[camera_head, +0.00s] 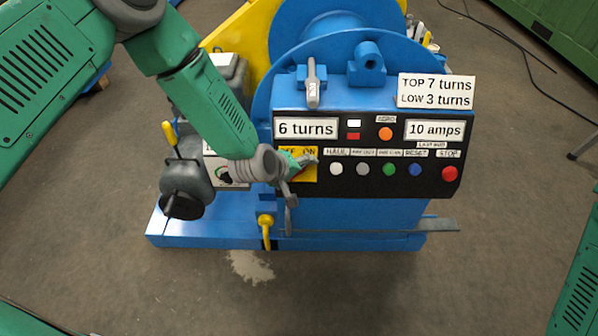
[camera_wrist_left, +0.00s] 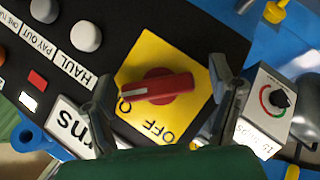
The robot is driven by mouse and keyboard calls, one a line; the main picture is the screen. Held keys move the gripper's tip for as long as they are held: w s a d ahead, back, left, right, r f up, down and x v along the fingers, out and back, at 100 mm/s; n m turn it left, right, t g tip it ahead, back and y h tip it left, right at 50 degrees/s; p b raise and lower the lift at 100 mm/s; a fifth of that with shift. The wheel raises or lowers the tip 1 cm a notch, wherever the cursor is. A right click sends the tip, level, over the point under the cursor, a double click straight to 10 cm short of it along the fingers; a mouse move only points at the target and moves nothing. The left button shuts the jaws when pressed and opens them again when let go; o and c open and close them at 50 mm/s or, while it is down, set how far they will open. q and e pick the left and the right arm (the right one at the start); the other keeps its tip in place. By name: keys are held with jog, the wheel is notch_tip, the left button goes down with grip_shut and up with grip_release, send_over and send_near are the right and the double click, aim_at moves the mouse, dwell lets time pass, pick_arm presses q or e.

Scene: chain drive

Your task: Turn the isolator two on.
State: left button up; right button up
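A red rotary switch (camera_wrist_left: 158,88) sits on a yellow plate (camera_wrist_left: 150,58) marked OFF and ON. In the wrist view its handle lies level, with its left end beside the partly covered ON word. In the head view my gripper hides most of it, and the yellow plate (camera_head: 310,174) shows behind. My left gripper (camera_head: 300,177) is at the plate. In the wrist view its fingers (camera_wrist_left: 163,98) are spread on both sides of the red handle, with gaps between. No label reading "isolator two" is legible. My right gripper is not in view.
The black panel has several push buttons right of the plate, including a red STOP button (camera_head: 449,173). A small grey box with a black dial (camera_wrist_left: 280,99) stands beside the panel. A yellow-tipped lever (camera_head: 266,222) hangs below. Open floor lies in front.

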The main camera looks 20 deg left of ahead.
pick_arm(q)
jog(key=shift+r, duration=0.15)
jog(key=v, duration=1.1)
jog(key=shift+s+a, duration=0.15)
jog(key=shift+s, duration=0.15)
jog(key=shift+r, duration=0.15)
jog(key=s+a+f+m+g+y, duration=0.1)
jog(key=s+a+f+m+g, duration=0.1)
jog(key=s, duration=0.7)
jog(key=s+a+f+m+g+y, duration=0.1)
jog(key=s+a+f+m+g, duration=0.1)
jog(key=s+f, duration=0.5)
jog(key=s+a+f+m+g, duration=0.3)
jog(key=s+m, duration=0.3)
jog(key=s, duration=0.6)
jog(key=shift+s+a+f+y, duration=0.4)
jog(key=shift+a+f, duration=0.25)
jog(key=shift+a, duration=0.2)
jog(key=shift+w, duration=0.2)
